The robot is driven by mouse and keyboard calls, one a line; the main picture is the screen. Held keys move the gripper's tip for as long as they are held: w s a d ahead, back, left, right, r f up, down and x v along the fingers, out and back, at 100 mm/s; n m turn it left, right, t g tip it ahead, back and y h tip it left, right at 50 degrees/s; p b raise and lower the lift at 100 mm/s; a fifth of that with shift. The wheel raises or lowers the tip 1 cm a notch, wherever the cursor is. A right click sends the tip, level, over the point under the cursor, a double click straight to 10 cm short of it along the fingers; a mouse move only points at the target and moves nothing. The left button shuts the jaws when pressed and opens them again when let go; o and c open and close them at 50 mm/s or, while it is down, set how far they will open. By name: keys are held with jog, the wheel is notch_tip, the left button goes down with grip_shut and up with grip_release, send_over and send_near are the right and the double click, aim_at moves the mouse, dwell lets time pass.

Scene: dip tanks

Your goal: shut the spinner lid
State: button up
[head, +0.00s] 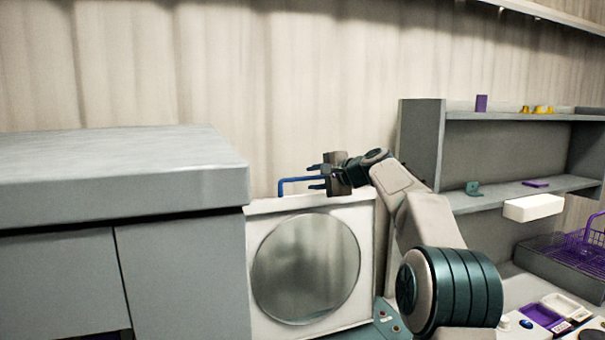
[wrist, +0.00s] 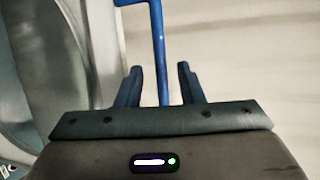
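The spinner lid (head: 262,211) is a white square panel with a large round grey disc, standing raised and nearly upright in the head view. A blue bar handle (head: 293,180) sticks up from its top edge. My gripper (head: 314,177) is at the right part of this handle. In the wrist view, the blue handle (wrist: 157,45) runs down between the two dark fingers of my gripper (wrist: 159,80). The fingers are open, with a gap visible on each side of the bar. The lid's pale edge and grey disc (wrist: 45,70) fill the left of the wrist view.
A grey cabinet (head: 120,180) stands close on the left of the lid. A grey shelf unit (head: 422,140) with small purple, yellow and green items is on the right. A purple wire basket (head: 588,240) and a white box (head: 533,207) are further right. A pale corrugated wall is behind.

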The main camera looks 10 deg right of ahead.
aim_at(309, 178)
jog(key=shift+p+x, duration=0.9)
jog(key=shift+x, duration=1.85)
grip_shut()
